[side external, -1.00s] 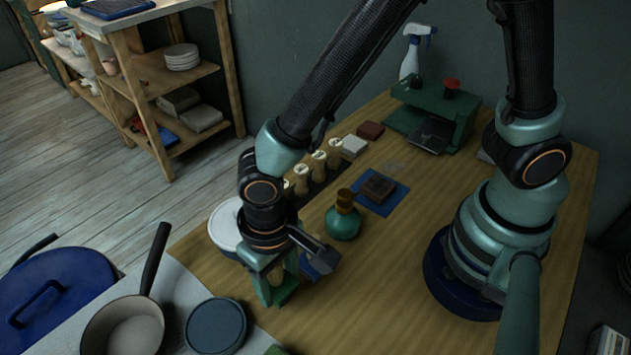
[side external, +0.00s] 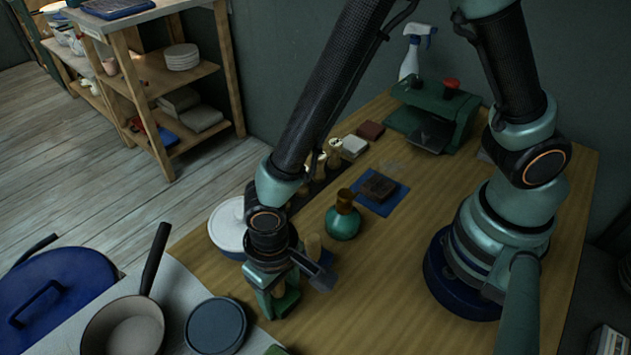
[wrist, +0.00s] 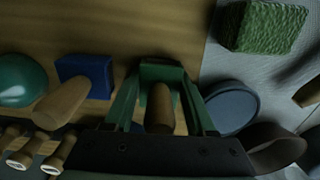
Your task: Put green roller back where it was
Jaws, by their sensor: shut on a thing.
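The green roller (wrist: 158,92) has a wooden handle. It sits between the two green fingers of my gripper (wrist: 163,82) in the wrist view, and the gripper is shut on it. In the side view, my gripper (side external: 276,297) is low near the front edge of the wooden table, with part of the green roller (side external: 289,299) showing between the fingers. I cannot tell if the roller touches the table.
Wooden-handled stamps (wrist: 32,148) stand in a row. A textured green block (wrist: 262,27) and a dark round lid (side external: 216,326) lie in front.

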